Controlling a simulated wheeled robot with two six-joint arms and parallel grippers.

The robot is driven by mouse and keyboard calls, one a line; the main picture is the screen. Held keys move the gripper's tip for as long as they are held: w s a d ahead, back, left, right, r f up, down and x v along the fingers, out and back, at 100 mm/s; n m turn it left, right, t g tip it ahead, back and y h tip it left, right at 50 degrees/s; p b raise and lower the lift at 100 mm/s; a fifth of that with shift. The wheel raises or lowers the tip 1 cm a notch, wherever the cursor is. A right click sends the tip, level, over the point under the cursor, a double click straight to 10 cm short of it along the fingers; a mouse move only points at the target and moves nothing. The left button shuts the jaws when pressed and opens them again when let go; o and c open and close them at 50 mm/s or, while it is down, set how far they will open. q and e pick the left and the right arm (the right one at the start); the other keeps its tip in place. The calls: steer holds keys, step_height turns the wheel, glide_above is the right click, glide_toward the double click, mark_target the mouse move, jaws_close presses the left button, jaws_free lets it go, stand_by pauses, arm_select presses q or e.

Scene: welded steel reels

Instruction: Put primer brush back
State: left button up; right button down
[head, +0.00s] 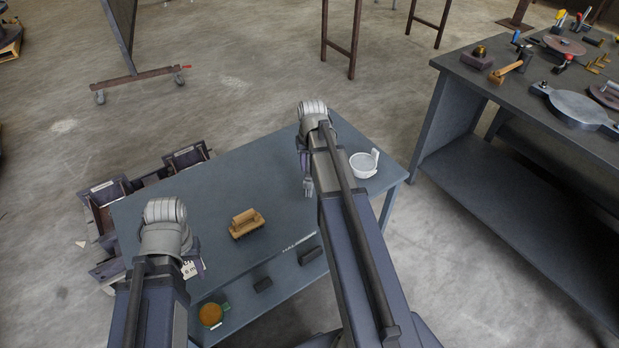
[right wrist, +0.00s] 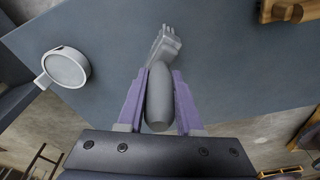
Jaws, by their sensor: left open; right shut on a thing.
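The primer brush, a light grey brush with a rounded handle and a ridged, splayed end (right wrist: 163,45), is in my right gripper (right wrist: 159,100). The right gripper is shut on the handle, with one purple finger on each side. In the head view the brush (head: 308,187) hangs below my right gripper (head: 305,165), over the right part of the blue-grey table (head: 280,205). I cannot tell whether it touches the top. A white cup with a handle (head: 363,165) stands to its right; it also shows in the right wrist view (right wrist: 66,68). My left gripper (head: 194,260) is open, over the table's left side.
A wooden block with a handle (head: 246,223) sits mid-table. Dark open bins (head: 106,192) line the table's left edge. A workbench (head: 487,97) with tools stands at right. The table's far middle is clear.

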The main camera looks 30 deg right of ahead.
steer(key=shift+f+b, duration=1.95)
steer(key=shift+r, duration=0.15)
steer(key=c, duration=0.6)
jaws_free()
steer(key=shift+o, duration=0.2)
step_height(320, 180, up, 12)
steer(key=s+p, duration=0.1)
steer(key=p, duration=1.1)
steer(key=shift+s+a, duration=0.3)
steer(key=shift+s, duration=0.1)
